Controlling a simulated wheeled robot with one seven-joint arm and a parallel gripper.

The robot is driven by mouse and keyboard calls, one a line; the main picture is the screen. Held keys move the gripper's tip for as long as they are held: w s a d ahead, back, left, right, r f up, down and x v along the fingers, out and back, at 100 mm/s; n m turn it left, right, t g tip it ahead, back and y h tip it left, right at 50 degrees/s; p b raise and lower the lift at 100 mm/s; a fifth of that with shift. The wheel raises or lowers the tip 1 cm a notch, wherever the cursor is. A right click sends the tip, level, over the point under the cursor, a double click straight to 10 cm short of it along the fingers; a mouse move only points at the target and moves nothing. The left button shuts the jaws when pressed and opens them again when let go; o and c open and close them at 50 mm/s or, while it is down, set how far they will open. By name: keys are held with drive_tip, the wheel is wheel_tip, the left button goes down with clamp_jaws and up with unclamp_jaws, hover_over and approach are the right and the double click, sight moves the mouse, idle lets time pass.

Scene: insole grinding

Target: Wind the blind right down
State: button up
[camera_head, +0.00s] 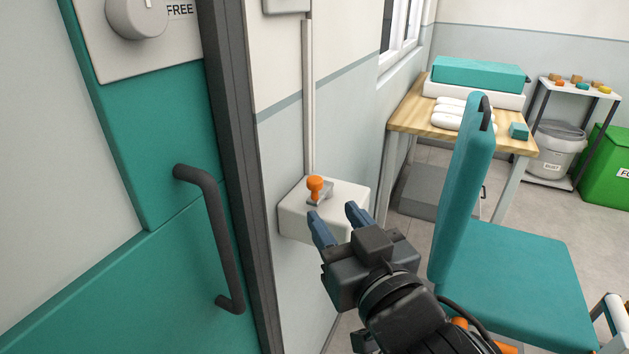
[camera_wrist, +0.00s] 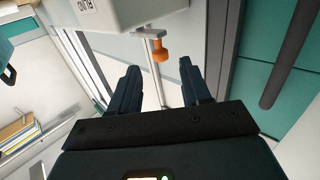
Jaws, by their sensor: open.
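The blind's winder is a white wall box (camera_head: 296,217) with a small grey crank and an orange knob (camera_head: 316,185) standing up from its top. A pale vertical conduit (camera_head: 308,100) rises from the box along the wall. My gripper (camera_head: 335,222) is open and empty, just in front of the box and to the lower right of the knob. In the wrist view the orange knob (camera_wrist: 161,51) and its grey crank arm (camera_wrist: 150,33) show beyond and between my fingertips, apart from them. The box (camera_wrist: 125,12) carries partly cut-off lettering there. The blind itself is not clearly visible.
A teal door with a dark handle (camera_head: 212,235) stands close on the left, beside a dark frame. A teal chair (camera_head: 520,262) is close on the right. Behind it are a wooden table (camera_head: 408,115), a grey bin (camera_head: 557,150) and a green bin (camera_head: 610,165).

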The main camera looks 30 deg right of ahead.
sight(318, 183)
drive_tip(key=shift+w+r, duration=0.8)
drive_tip(key=shift+w, duration=0.25)
drive_tip(key=w, duration=0.3)
drive_tip(key=w+d+p, duration=0.1)
drive_tip(key=w, duration=0.2)
drive_tip(key=shift+w+d, duration=0.15)
drive_tip(key=shift+w, duration=0.2)
drive_tip(key=shift+f, duration=0.1)
clamp_jaws()
